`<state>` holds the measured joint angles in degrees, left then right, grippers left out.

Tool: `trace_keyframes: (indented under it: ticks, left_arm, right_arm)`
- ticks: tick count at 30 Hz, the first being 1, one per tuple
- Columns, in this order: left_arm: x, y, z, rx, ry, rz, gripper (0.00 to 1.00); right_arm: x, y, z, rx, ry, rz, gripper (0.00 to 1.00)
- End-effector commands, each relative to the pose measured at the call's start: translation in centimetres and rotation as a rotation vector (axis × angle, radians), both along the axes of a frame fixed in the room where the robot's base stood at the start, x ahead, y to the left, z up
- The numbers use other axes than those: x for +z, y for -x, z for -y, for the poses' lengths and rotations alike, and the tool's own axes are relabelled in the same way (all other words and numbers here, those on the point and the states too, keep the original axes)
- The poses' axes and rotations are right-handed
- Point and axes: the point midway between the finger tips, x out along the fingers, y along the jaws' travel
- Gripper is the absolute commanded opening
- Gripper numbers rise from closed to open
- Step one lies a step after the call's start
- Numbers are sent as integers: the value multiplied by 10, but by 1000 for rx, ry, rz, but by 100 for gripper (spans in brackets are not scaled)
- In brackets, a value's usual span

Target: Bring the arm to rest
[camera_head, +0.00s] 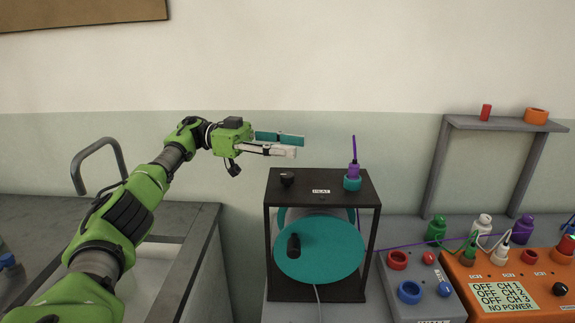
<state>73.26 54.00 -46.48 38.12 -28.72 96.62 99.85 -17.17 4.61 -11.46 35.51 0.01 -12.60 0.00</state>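My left arm, green and grey, reaches in from the lower left. Its gripper (292,147) is held in the air, level, with its fingers pointing right. One finger is whitish and nearer; the other shows teal above and behind it. The fingers look apart, and I see nothing held between them. The gripper is above and behind the top of a black-framed box (324,200) marked HEAT and touches nothing that I can make out. My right gripper is not in view.
The box carries a dark knob (287,180), a purple plug (353,170) in a teal ring, and a teal disc (330,262) in front. A grey shelf (500,124), several bottles and an orange panel (490,270) stand right. A sink tap (97,155) stands left.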

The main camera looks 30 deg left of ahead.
Motion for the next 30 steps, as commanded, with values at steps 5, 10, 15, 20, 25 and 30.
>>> trace_keyframes:
  ticks: [5, 10, 15, 20, 25, 30]
  left_arm:
    - [19, 0, 0, 0, 1, 1, 39]
    - [23, 0, 0, -1, 0, 0, 39]
    - [23, 0, 0, -1, 0, 0, 39]
    - [23, 0, 0, -1, 0, -1, 39]
    - [29, 0, 0, -1, 0, 0, 39]
    - [61, 0, 0, -1, 1, 0, 39]
  right_arm:
    - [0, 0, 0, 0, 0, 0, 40]
    - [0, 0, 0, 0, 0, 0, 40]
    - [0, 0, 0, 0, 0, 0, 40]
    - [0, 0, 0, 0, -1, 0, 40]
    - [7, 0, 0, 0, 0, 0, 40]
    - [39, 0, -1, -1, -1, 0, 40]
